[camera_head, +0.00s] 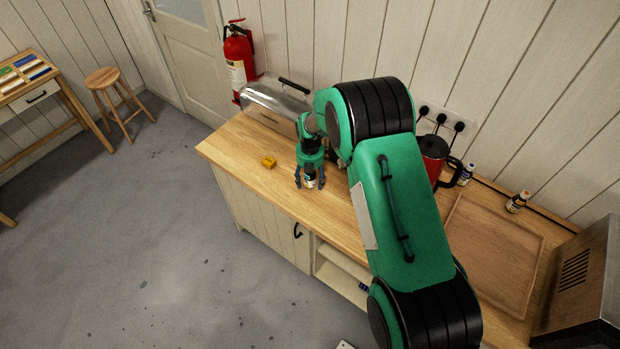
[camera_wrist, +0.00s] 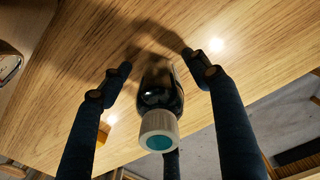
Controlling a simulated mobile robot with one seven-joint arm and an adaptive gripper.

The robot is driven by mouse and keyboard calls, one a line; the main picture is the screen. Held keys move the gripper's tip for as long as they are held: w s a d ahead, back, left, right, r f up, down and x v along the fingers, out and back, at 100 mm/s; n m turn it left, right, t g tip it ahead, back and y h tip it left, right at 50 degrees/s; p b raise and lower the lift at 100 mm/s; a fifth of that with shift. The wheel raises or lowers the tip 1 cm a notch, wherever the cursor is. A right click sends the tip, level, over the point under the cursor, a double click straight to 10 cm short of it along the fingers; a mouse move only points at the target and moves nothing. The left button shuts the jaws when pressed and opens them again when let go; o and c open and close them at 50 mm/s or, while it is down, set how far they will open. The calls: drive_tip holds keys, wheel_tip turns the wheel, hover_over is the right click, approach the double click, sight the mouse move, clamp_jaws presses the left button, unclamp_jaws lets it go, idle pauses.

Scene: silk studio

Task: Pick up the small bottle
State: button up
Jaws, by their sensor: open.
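A small dark bottle (camera_head: 309,178) with a pale label stands on the wooden counter, between the fingers of my gripper (camera_head: 310,182). In the wrist view the bottle (camera_wrist: 160,99) shows a pale cap with a teal top, and the fingers of my gripper (camera_wrist: 158,80) spread around it. The fingers are open, with gaps visible on the left and right of the bottle. The lower part of the bottle is partly hidden by its own top in the wrist view.
A yellow block (camera_head: 268,162) lies left of the gripper. A metal box (camera_head: 274,103) stands behind it. A red kettle (camera_head: 433,158), two other small bottles (camera_head: 466,174) (camera_head: 517,202) and a wooden tray (camera_head: 536,258) are to the right. The counter's front edge (camera_head: 270,208) is close.

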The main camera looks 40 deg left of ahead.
drive_tip(key=shift+c, duration=0.5)
drive_tip(key=c, duration=1.2)
drive_tip(key=shift+r, duration=0.15)
drive_tip(key=shift+r, duration=0.7)
wheel_tip(320, 180, up, 2)
drive_tip(key=shift+a+b, duration=0.1)
drive_tip(key=shift+b, duration=0.3)
drive_tip(key=s+d, duration=0.3)
drive_tip(key=d, duration=0.1)
drive_tip(key=s+d+r+b, duration=0.1)
drive_tip(key=s+d, duration=0.6)
drive_tip(key=d, duration=0.1)
drive_tip(key=shift+s+r+b, duration=0.2)
drive_tip(key=shift+s+b, duration=0.05)
drive_tip(key=shift+b, duration=0.1)
